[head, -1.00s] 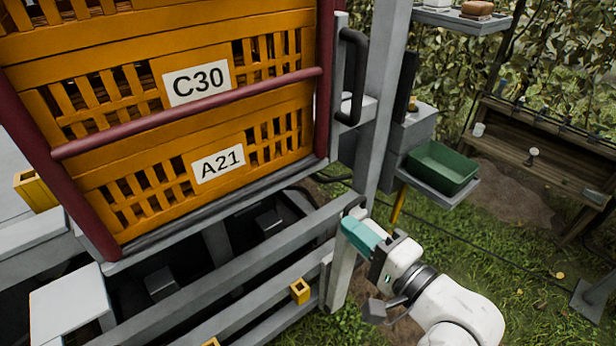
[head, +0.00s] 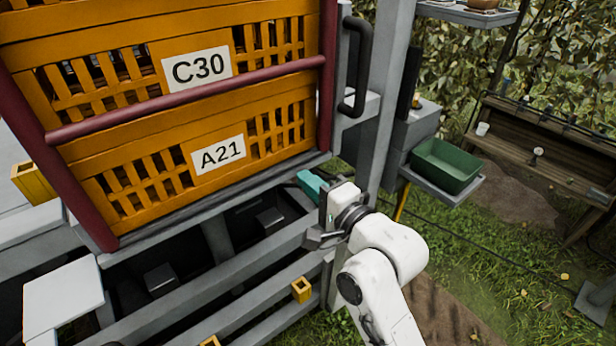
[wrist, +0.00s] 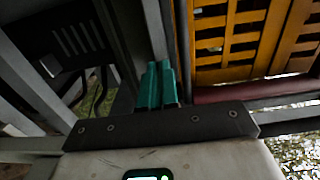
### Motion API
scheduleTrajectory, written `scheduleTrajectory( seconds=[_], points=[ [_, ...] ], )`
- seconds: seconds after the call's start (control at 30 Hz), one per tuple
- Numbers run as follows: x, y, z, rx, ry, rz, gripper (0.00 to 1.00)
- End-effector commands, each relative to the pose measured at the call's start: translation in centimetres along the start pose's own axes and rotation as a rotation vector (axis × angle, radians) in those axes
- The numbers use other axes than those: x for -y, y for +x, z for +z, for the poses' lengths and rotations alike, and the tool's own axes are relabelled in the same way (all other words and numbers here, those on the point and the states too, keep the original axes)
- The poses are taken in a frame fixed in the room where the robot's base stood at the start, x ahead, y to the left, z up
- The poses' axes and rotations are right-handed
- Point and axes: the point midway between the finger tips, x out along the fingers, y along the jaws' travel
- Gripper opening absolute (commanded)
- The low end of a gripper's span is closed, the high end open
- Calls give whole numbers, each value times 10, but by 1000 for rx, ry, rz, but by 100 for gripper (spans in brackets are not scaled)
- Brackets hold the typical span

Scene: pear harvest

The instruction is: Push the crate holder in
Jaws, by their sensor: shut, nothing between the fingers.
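The crate holder is a dark red frame (head: 190,106) with a cross bar, around stacked orange crates labelled C30 (head: 120,87) and A21 (head: 150,180). It stands on a grey platform edge at the left and middle of the head view. My gripper (head: 307,183) has teal fingers, just below and in front of the holder's lower right corner. In the wrist view its fingers (wrist: 158,86) are shut together and empty, pointing along a grey rail. An orange crate (wrist: 230,40) shows to their right. I cannot tell whether the fingertips touch the platform edge.
A grey post with a black handle (head: 357,65) stands right of the crates. Grey rails (head: 230,270) run below my gripper. A green bin (head: 446,165) sits on a shelf at the right, and a wooden bench (head: 545,150) stands beyond it. Grass lies open at lower right.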

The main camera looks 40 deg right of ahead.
Motion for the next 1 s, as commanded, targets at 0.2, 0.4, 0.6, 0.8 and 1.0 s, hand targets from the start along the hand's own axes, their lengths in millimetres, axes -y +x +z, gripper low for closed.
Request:
scheduleTrajectory(
  seconds=[0.2,0.4,0.6,0.8,1.0],
  points=[
    [0,6,0,0,0,-1,0],
    [0,5,0,0,0,-1,0],
    [0,11,0,0,0,-1,0],
    [2,39,0,1,-1,-3,0],
    [2,88,1,2,-1,-4,0]
  ],
)
